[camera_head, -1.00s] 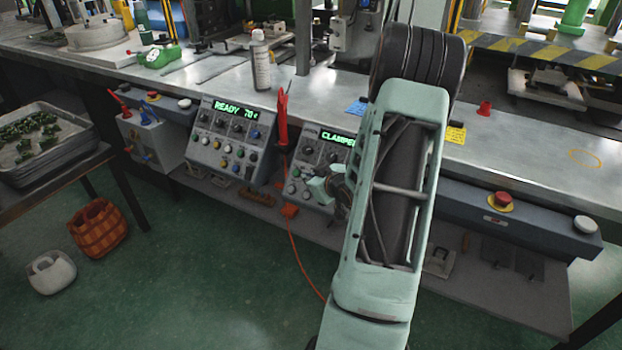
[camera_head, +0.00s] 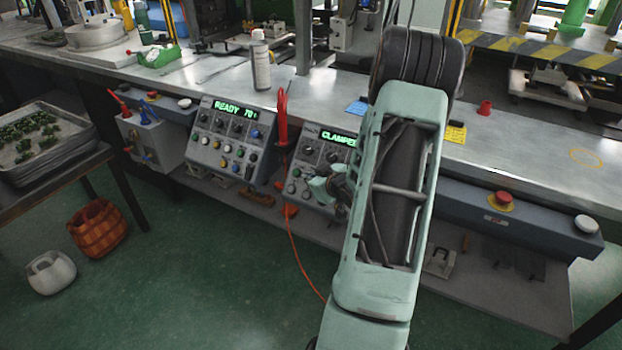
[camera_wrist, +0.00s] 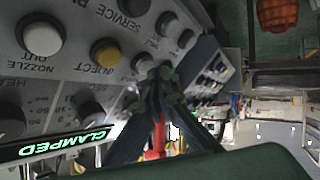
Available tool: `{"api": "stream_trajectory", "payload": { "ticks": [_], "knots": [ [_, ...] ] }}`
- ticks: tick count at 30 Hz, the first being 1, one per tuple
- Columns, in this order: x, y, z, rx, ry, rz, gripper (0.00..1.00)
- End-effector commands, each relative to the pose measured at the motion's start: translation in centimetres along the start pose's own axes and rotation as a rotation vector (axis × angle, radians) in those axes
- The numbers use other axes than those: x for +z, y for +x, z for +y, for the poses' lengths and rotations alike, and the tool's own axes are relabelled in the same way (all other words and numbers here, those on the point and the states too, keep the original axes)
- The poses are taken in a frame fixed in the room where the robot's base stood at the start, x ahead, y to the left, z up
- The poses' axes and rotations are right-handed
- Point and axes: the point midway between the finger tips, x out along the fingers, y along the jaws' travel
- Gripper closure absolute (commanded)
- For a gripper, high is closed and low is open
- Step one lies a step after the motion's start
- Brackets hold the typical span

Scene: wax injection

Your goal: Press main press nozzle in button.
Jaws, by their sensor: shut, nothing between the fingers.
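The main press panel (camera_head: 316,165) with a green "CLAMPED" display (camera_head: 337,138) stands under the bench edge; my arm hides its right part. In the wrist view, its display (camera_wrist: 62,143) shows beside a button labelled "NOZZLE OUT" (camera_wrist: 40,37) and a yellow "INJECT" button (camera_wrist: 106,52). A pale button (camera_wrist: 143,63) follows in the same row; its label is hidden by my fingers, so I cannot read which one it is. My gripper (camera_wrist: 166,73) is shut and empty, its tips beside that pale button. Contact cannot be told. In the head view my gripper (camera_head: 318,186) is at the panel's lower buttons.
A second panel (camera_head: 228,145) reading "READY" stands left, with a red-handled tool (camera_head: 282,120) between the panels. An orange cable (camera_head: 297,255) hangs to the floor. A red emergency button (camera_head: 502,199) is on the right. A spray bottle (camera_head: 261,62) stands on the bench.

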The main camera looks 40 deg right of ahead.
Motion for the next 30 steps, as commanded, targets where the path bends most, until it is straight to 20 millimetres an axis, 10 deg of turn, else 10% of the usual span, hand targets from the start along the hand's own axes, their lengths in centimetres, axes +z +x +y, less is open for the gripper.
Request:
{"api": "stream_trajectory", "payload": {
  "ticks": [30],
  "knots": [
    [0.45,0.6,0.48,0.001,0.0,0.0,1.0]
  ]
}}
